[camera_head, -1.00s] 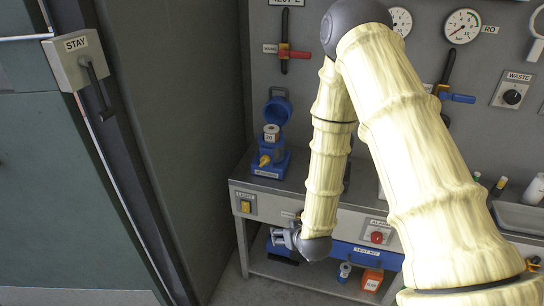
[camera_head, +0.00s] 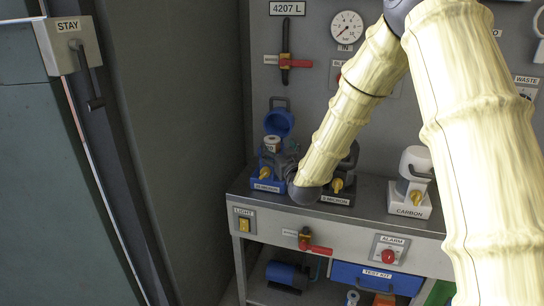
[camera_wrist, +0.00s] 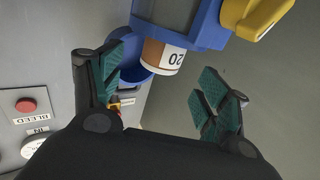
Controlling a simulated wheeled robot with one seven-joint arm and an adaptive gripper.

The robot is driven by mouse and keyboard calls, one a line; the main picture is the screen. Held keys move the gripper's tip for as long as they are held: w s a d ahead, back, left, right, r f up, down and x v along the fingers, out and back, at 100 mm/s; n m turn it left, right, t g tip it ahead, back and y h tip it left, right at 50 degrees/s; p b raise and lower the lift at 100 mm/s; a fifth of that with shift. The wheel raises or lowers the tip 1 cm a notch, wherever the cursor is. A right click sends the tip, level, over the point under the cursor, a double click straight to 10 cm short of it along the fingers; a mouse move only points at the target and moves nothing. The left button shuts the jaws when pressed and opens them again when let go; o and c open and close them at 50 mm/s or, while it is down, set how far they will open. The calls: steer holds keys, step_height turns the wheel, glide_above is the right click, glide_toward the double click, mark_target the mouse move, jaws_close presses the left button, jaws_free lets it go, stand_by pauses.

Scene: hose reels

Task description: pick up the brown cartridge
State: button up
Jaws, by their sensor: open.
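The brown cartridge (camera_wrist: 165,54) is white with a brown band and the number 20. In the wrist view it shows upside down at the blue filter housing (camera_wrist: 205,28). The fingers of my gripper (camera_wrist: 160,82) are open, one on each side of it in the picture, with no contact visible. In the head view the cartridge (camera_head: 272,144) sits in the blue housing (camera_head: 266,184), whose blue lid stands open behind it. My gripper is beside the housing there, largely hidden by my wrist.
A dark housing (camera_head: 338,196) and a white housing labelled CARBON (camera_head: 408,202) stand to the right on the bench (camera_head: 290,221). A red-handled valve (camera_head: 296,62) is on the wall above. A yellow valve handle (camera_wrist: 254,15) is near the cartridge in the wrist view.

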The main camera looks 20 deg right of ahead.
mark_target(275, 143)
steer(key=shift+w+r, duration=0.15)
steer(key=shift+w, duration=1.6)
steer(key=shift+w+r, duration=0.1)
steer(key=shift+w, duration=1.65)
steer(key=c, duration=1.7)
